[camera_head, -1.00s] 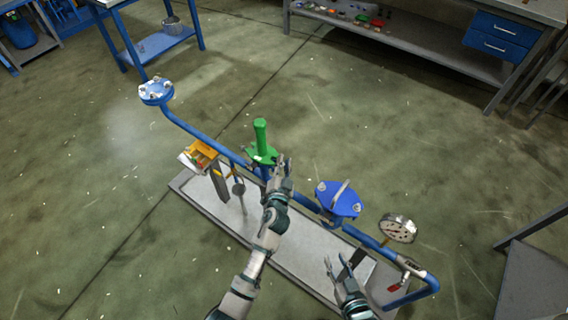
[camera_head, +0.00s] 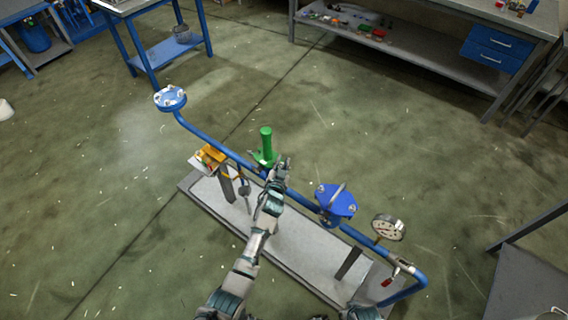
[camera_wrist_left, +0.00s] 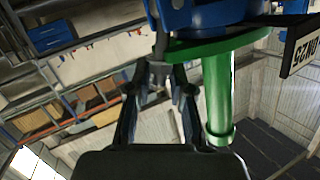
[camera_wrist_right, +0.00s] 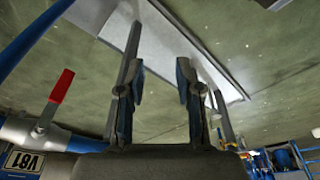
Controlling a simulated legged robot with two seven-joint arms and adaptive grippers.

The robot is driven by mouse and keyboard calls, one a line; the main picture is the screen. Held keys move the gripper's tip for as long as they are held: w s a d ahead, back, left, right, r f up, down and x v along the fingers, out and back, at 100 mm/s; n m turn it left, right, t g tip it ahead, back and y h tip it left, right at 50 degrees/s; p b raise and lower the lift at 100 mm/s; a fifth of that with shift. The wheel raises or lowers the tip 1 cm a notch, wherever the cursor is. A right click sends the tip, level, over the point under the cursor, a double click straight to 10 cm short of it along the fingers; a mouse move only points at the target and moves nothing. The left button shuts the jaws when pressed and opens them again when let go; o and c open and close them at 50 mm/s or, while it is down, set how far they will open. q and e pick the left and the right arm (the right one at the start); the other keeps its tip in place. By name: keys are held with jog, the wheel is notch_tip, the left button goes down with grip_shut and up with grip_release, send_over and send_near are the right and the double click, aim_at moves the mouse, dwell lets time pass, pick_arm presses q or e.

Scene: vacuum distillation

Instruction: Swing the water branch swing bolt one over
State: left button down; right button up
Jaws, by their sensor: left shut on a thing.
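The green capped fitting (camera_head: 266,143) stands upright on the blue pipe, with a green flange at its foot. In the left wrist view its green flange (camera_wrist_left: 215,45) and cylinder (camera_wrist_left: 218,95) fill the right of centre. My left gripper (camera_head: 281,166) is right beside this flange. In the left wrist view a grey swing bolt (camera_wrist_left: 160,48) hangs at the flange's edge, between my left fingertips (camera_wrist_left: 161,82). They are closed on its lower end; the exact contact is partly dark. My right gripper (camera_wrist_right: 158,80) is open and empty in the right wrist view.
The blue pipe (camera_head: 300,195) runs over a grey base plate (camera_head: 300,255). A blue flanged cover (camera_head: 337,200) and a gauge (camera_head: 388,228) sit to the right. A red-handled valve (camera_wrist_right: 62,92) shows in the right wrist view. Open floor surrounds the plate.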

pick_arm(q)
jog(key=p, duration=0.1)
jog(key=a+n+p, duration=0.1)
jog(key=shift+w+r+g+p, duration=0.25)
jog(key=shift+r+g+p, duration=0.05)
jog(key=shift+r+g, duration=0.1)
jog(key=shift+w+a+f+n+g+h+p, duration=0.15)
jog(key=shift+a+n+g+h+p, duration=0.15)
jog(key=shift+p, duration=0.35)
jog(key=shift+w+a+n+g+h+p, duration=0.1)
jog(key=shift+w+n+g+p, duration=0.1)
jog(key=shift+n+p, duration=0.3)
jog(key=shift+f+p, duration=0.15)
jog(key=shift+p, duration=0.15)
pick_arm(e)
jog(key=s+f, duration=0.4)
jog(key=f, duration=1.1)
jog(key=shift+s+d+f+g, duration=0.2)
jog(key=shift+g, duration=0.1)
pick_arm(q)
jog(key=shift+a, duration=0.1)
jog(key=c, duration=1.2)
grip_release()
jog(key=shift+c, duration=0.2)
jog(key=shift+s, duration=0.1)
jog(key=v, duration=0.7)
jog(key=shift+s, duration=0.3)
